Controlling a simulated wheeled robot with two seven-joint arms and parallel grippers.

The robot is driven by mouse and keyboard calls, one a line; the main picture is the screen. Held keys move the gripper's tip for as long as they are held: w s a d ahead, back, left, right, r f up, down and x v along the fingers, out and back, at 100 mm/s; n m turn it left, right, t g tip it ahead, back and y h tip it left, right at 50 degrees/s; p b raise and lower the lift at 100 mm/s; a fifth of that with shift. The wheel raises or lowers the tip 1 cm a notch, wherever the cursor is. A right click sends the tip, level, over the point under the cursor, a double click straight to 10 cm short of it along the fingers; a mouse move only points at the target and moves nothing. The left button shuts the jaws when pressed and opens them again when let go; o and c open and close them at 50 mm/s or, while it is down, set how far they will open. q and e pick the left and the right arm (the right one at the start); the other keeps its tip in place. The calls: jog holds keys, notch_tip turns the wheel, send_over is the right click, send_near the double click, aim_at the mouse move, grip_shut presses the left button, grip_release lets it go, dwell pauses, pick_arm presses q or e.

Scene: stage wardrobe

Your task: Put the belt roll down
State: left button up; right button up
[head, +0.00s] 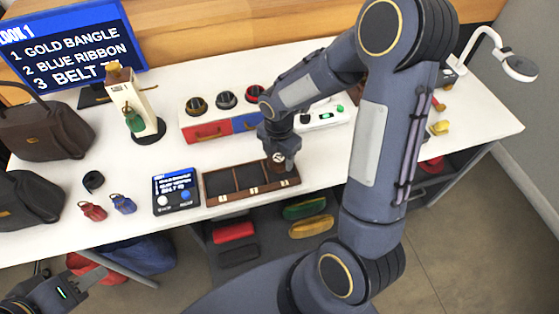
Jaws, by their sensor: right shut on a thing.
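A brown belt roll (277,158) is in my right gripper (281,162), which is shut on it. The gripper points down over the right compartment of a dark wooden tray (222,199) with several compartments. The roll is mostly hidden by the fingers, and I cannot tell whether it touches the tray floor. The left and middle compartments look empty. My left gripper (82,278) is at the lower left, away from the table items, and its finger opening is unclear.
A black roll (93,181), a red pouch (92,210) and a blue pouch (123,204) lie left of a small display panel (176,192). A large screen (70,48) lists three items. My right arm covers the table's right side.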

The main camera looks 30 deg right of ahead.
aim_at(280, 163)
jog(key=shift+w+d+f, duration=0.1)
jog(key=shift+d+f, duration=0.05)
jog(key=shift+f, duration=1.6)
jog(key=shift+f, duration=0.15)
jog(key=o, duration=1)
jog(key=shift+w+r, duration=0.1)
jog(key=shift+r, duration=0.35)
notch_tip(280, 163, up, 11)
jog(key=shift+r+p, duration=0.15)
jog(key=shift+p, duration=0.25)
jog(key=s+a+r+m+t+y, duration=0.1)
jog(key=s+r+m+t, duration=0.1)
jog(key=s+m, duration=0.3)
jog(key=s+a+r+m+t+y, duration=0.1)
jog(key=s+r+m, duration=0.3)
jog(key=m, duration=0.7)
jog(key=s+a+r+m+t+y, duration=0.1)
jog(key=s+a+r+m+t, duration=0.1)
jog(key=s+m, duration=0.5)
jog(key=shift+s+a+r+m+t+y, duration=0.1)
jog(key=shift+s+r+m+t+y, duration=0.25)
jog(key=shift+s+r, duration=0.4)
jog(key=shift+w+r, duration=0.1)
jog(key=shift+w, duration=0.05)
